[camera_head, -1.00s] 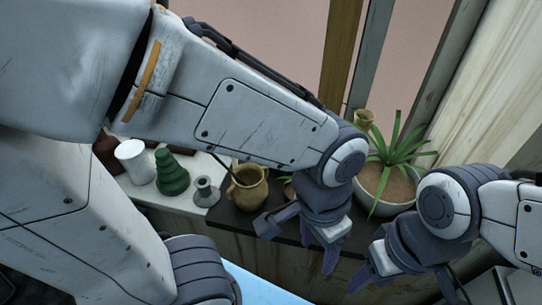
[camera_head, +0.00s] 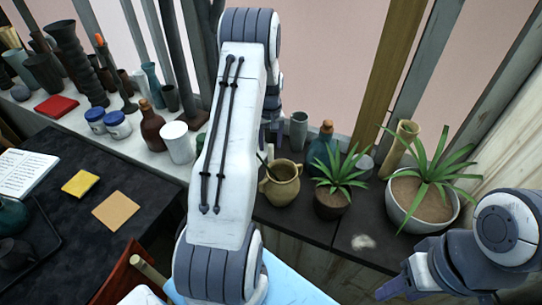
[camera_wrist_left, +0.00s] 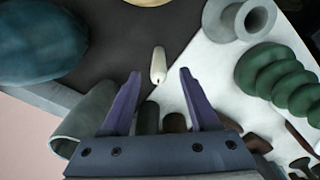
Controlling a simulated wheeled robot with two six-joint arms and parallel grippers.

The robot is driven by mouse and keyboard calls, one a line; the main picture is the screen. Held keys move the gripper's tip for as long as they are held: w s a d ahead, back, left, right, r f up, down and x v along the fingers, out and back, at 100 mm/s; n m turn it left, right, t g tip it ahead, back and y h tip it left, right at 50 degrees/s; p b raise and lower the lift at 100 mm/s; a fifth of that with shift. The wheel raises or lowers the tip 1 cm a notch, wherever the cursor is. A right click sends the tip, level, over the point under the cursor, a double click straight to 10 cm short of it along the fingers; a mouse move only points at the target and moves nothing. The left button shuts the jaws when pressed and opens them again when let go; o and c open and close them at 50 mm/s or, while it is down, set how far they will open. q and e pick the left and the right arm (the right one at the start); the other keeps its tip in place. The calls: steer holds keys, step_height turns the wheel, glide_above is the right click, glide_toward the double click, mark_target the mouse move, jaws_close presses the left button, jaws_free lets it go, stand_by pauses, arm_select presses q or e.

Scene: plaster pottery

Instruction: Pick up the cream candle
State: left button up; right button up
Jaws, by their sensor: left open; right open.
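The small cream candle (camera_wrist_left: 158,66) shows in the left wrist view, on the dark surface beside the edge of a white one. My left gripper (camera_wrist_left: 160,74) is open, with its two purple fingers either side of the line to the candle. The candle appears just past the fingertips, not held. My right gripper (camera_head: 390,291) is open and empty at the lower right, away from the shelf.
Close around are a green ribbed piece (camera_wrist_left: 285,78), a grey spool-shaped piece (camera_wrist_left: 240,18), a grey cylinder (camera_wrist_left: 82,132) and a blue bottle (camera_wrist_left: 40,45). An ochre jug (camera_head: 281,186), potted plants (camera_head: 331,205) and a white cylinder (camera_head: 177,143) stand along the shelf.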

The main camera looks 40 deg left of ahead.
mark_target(271, 159)
arm_select(q)
step_height(271, 159, down, 3)
steer(key=shift+d+r, duration=0.1)
step_height(271, 159, down, 4)
steer(key=shift+f+p, duration=0.15)
steer(key=shift+p, duration=0.85)
steer(key=shift+f, duration=0.5)
jaws_close()
